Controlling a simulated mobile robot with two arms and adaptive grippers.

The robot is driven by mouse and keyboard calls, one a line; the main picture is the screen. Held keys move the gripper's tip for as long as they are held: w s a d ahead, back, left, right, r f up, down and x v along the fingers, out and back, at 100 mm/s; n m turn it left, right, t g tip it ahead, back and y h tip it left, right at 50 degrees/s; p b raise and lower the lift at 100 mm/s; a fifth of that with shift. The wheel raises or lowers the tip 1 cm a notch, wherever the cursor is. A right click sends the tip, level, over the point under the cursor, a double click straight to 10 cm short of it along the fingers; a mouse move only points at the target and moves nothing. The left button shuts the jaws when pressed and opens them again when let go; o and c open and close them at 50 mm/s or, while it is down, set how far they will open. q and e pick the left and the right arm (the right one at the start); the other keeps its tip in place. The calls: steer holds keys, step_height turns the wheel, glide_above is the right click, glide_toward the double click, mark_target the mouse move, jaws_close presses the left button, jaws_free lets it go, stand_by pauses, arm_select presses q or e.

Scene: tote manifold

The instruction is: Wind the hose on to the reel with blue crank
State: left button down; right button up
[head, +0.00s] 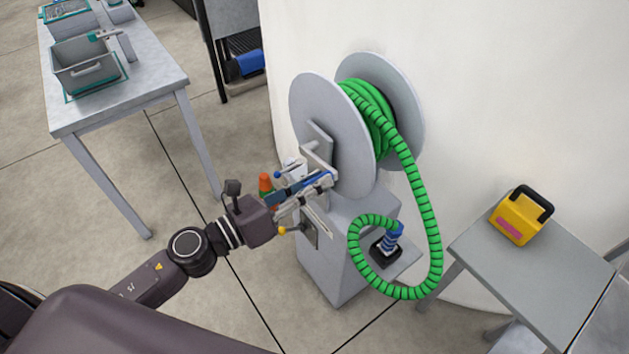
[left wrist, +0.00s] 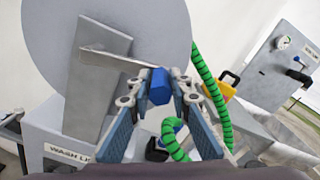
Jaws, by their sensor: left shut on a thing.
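The grey reel (head: 330,120) stands on a grey pedestal (head: 335,260), with green hose (head: 375,130) wound between its two discs. A loop of hose hangs down on the right and curls up to a blue fitting (head: 391,240) on a black base. My left gripper (head: 325,182) is at the crank on the reel's near disc. In the left wrist view its fingers (left wrist: 160,92) are shut on the blue crank handle (left wrist: 160,80), at the end of a metal crank arm (left wrist: 108,58). My right gripper is not in view.
A grey table with a grey bin (head: 88,68) stands at the upper left. A small table (head: 560,270) at the right holds a yellow box (head: 517,219) with a black handle. A yellow-knobbed lever (head: 284,230) sits below my gripper. A pale curved wall stands behind the reel.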

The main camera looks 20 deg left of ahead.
arm_select(q)
steer(key=c, duration=1.8)
jaws_free()
steer(key=shift+f, duration=0.1)
steer(key=shift+o, duration=0.2)
steer(key=shift+s, duration=0.1)
steer(key=v, duration=1.2)
